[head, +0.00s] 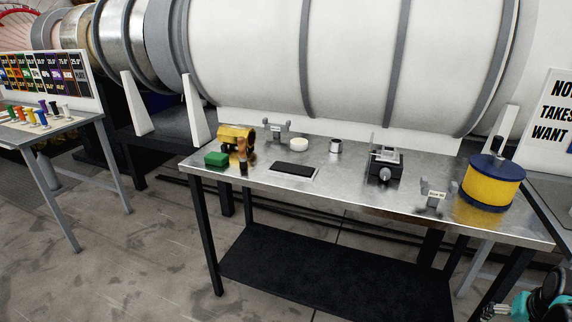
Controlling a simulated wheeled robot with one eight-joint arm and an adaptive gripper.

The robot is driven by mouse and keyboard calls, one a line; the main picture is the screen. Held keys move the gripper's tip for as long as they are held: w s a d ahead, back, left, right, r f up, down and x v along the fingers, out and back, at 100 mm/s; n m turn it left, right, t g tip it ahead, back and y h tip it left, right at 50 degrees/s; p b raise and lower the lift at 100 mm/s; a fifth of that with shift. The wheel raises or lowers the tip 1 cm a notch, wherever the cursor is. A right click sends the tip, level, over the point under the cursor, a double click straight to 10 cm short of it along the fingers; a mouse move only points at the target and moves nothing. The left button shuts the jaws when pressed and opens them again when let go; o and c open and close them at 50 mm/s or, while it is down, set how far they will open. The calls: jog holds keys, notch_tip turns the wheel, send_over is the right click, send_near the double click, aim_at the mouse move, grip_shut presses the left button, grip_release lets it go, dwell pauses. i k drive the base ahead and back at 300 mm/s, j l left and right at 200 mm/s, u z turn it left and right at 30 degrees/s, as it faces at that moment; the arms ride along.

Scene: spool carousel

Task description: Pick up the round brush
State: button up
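I cannot pick out the round brush with certainty at this size. A small upright item with a brown upper part and a dark lower end (243,162) stands near the left end of the metal table (345,200). It is beside a yellow rounded object (236,134) and a green block (216,159). A low white round item (299,144) and a small silver cup-like item (336,146) sit farther back. Part of my arm with teal rings shows at the bottom right corner, apart from these items.
A dark flat pad (294,170), a black and silver device (384,165), a grey bracket (433,194) and a large yellow drum with blue ends (490,183) also stand on the table. A large white cylinder (345,60) lies behind. Open floor (150,245) is at the left.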

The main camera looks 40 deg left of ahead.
aim_at(241, 141)
jog(key=u, duration=1.9)
